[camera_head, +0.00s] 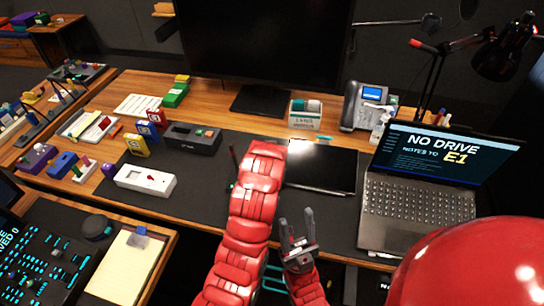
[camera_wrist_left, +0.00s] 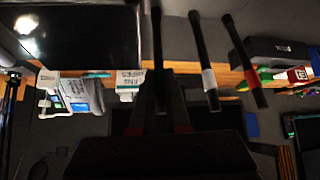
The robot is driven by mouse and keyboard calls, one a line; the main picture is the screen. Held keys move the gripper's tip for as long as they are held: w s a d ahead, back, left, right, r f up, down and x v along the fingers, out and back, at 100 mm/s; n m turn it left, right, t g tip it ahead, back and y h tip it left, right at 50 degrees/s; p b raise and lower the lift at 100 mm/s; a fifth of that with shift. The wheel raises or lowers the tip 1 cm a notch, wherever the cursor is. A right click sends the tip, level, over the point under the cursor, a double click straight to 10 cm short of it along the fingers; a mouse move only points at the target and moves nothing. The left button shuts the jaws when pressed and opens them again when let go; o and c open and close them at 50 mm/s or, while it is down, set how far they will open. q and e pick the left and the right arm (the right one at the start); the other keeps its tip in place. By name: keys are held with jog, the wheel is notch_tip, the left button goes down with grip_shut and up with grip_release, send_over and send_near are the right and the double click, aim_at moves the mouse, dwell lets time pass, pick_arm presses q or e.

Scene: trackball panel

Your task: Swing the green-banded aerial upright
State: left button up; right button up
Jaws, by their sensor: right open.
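In the left wrist view, a black aerial with a white band (camera_wrist_left: 208,76) and one with a red band (camera_wrist_left: 250,76) lean at a slant. In the head view, a thin dark rod (camera_head: 233,156) shows beside my red forearm. My right gripper (camera_head: 297,226) is open and empty before the desk.
A laptop (camera_head: 418,205), a phone (camera_head: 368,105), a lens wipes box (camera_head: 305,114) and a dark tablet (camera_head: 322,168) are on the desk. A white switch box (camera_head: 146,180) and a black box (camera_head: 192,138) stand left. The monitor (camera_head: 265,45) is behind.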

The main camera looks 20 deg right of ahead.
pick_arm(q)
jog(key=o, duration=0.5)
jog(key=shift+c, duration=0.2)
jog(key=shift+s+a+r, duration=0.1)
jog(key=shift+s+r, duration=0.1)
jog(key=shift+r, duration=0.05)
jog(key=p+v, duration=0.8)
jog(key=v, duration=0.8)
jog(key=shift+s+a+r, duration=0.25)
jog(key=shift+w, duration=0.1)
